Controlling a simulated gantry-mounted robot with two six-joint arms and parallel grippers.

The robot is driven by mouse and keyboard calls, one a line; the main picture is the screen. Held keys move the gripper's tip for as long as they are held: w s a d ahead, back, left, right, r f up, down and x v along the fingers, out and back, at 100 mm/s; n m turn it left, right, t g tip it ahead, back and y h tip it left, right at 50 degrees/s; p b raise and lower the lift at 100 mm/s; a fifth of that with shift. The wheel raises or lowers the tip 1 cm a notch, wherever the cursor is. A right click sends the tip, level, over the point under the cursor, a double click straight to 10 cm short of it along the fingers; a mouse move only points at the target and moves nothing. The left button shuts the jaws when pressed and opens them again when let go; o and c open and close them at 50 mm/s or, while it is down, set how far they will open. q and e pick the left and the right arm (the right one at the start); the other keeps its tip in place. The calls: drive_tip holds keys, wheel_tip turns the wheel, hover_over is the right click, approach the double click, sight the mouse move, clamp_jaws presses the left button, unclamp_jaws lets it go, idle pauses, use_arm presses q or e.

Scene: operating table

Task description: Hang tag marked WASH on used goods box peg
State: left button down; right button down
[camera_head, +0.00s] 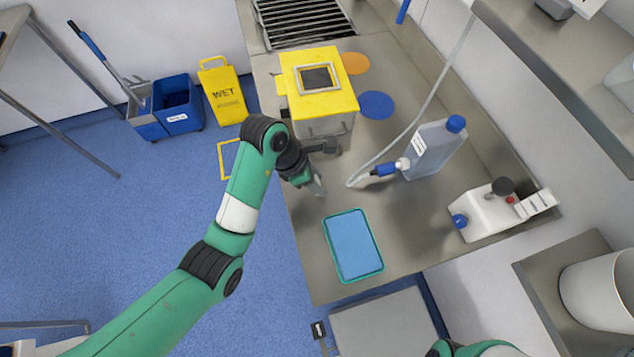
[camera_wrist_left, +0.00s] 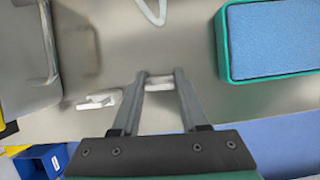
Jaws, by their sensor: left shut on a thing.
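My left gripper (camera_head: 319,188) is over the near left edge of the steel counter, just in front of the yellow-lidded box (camera_head: 335,105). In the left wrist view its fingers (camera_wrist_left: 160,80) are shut on a small white piece (camera_wrist_left: 159,83), probably the tag; no marking on it can be read. The box's grey front with a bar handle (camera_wrist_left: 47,45) shows at the left of that view, apart from the gripper. A small pale piece (camera_wrist_left: 98,99) lies between the box and my fingers; I cannot tell whether it is a peg or a tag. My right gripper is out of view.
A blue pad in a green tray (camera_head: 353,245) lies on the counter in front of the gripper. A clear bottle with a blue cap (camera_head: 437,148), a hose (camera_head: 420,115) and a white device (camera_head: 488,212) stand farther right. Orange and blue discs (camera_head: 376,104) lie beside the box.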

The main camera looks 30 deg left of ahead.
use_arm(q)
drive_tip(key=shift+r, duration=0.55)
drive_tip(key=s+a+r+p, duration=0.8)
drive_tip(key=s+r+p, duration=0.3)
drive_tip(key=p, duration=0.7)
drive_tip(key=shift+s+r+p, duration=0.2)
drive_tip(key=shift+r+p, duration=0.2)
drive_tip(key=shift+a, duration=0.1)
